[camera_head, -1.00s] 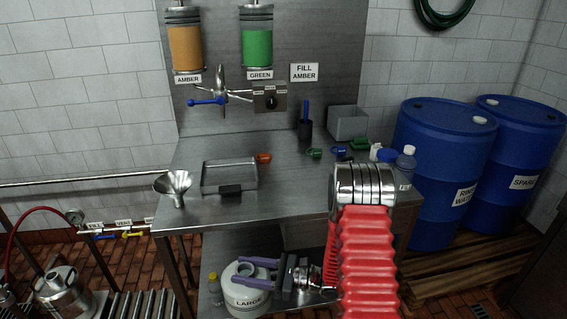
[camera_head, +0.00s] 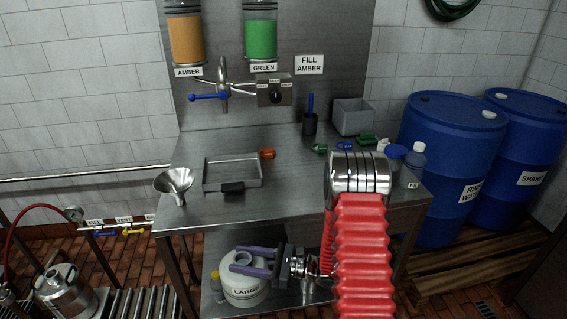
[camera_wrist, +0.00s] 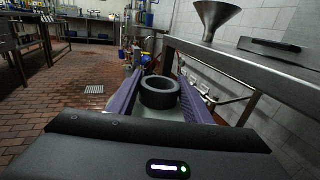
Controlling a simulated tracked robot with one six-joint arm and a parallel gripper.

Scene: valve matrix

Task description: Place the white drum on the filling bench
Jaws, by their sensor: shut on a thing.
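The white drum (camera_head: 245,292), labelled LARGE, is upright below the level of the filling bench (camera_head: 287,185) top, near the lower shelf. Whether it rests on that shelf or hangs clear cannot be told. My gripper (camera_head: 240,257), with purple fingers, reaches it from the right and is shut on its neck. In the wrist view, the drum's round neck (camera_wrist: 159,93) sits between the two fingers, and its pale top shows around it. The steel bench top is above the drum.
A steel tray (camera_head: 232,175) and a funnel (camera_head: 174,181) stand on the bench's left half. Bottles, caps and a grey bin (camera_head: 352,117) are at its right. The bench's middle is mostly clear. Blue barrels (camera_head: 452,150) stand to the right, a roller conveyor (camera_head: 128,303) to the left.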

